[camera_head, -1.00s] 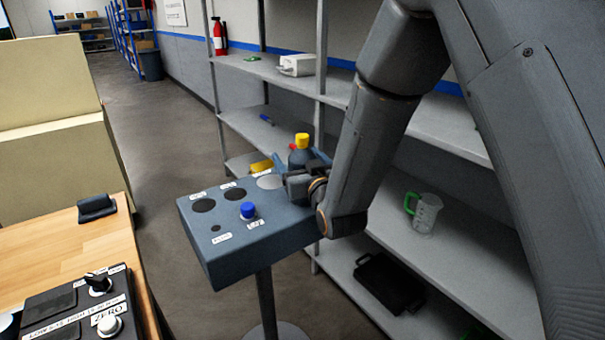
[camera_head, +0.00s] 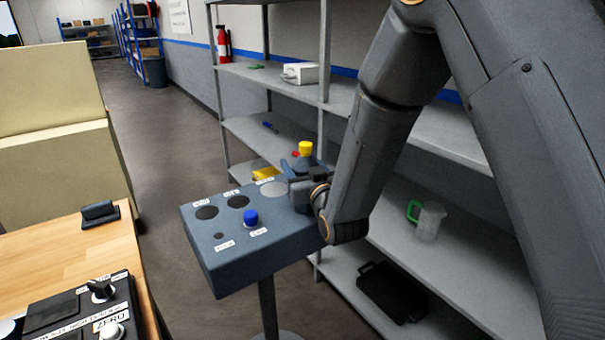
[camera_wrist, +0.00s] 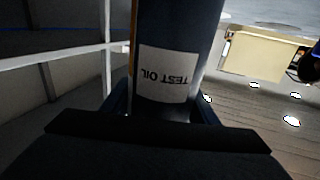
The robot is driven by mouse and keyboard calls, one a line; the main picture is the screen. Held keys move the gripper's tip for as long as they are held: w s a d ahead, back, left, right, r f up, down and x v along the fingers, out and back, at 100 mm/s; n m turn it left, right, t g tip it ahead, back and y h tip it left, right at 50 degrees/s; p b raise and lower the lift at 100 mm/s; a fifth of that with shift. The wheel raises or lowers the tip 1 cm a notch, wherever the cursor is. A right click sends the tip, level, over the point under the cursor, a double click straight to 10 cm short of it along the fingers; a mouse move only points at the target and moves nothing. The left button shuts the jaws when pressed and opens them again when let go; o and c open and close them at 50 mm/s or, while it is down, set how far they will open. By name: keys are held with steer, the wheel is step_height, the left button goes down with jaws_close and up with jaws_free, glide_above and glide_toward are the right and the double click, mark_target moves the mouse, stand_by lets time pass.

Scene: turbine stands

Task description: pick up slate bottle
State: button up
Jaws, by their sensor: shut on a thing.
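The slate bottle (camera_head: 304,162) has a yellow cap and stands upright at the far right edge of the grey stand (camera_head: 235,268) in the head view. My gripper (camera_head: 297,182) is shut around its body. In the wrist view the dark bottle (camera_wrist: 178,28) fills the middle between my fingers (camera_wrist: 160,112), and its white label reads "TEST OIL" upside down. The gripper hides the bottle's base in the head view, so I cannot tell whether it touches the stand.
The stand top has dark round recesses, a pale disc (camera_head: 274,188) and a blue knob (camera_head: 251,217). A yellow object (camera_head: 265,173) is close behind. Grey shelves (camera_head: 455,262) with a green-handled jug (camera_head: 429,221) are at right. A wooden table (camera_head: 60,257) is at left.

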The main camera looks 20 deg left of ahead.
step_height(320, 180, up, 10)
steer(key=b, duration=0.2)
stand_by(0.3)
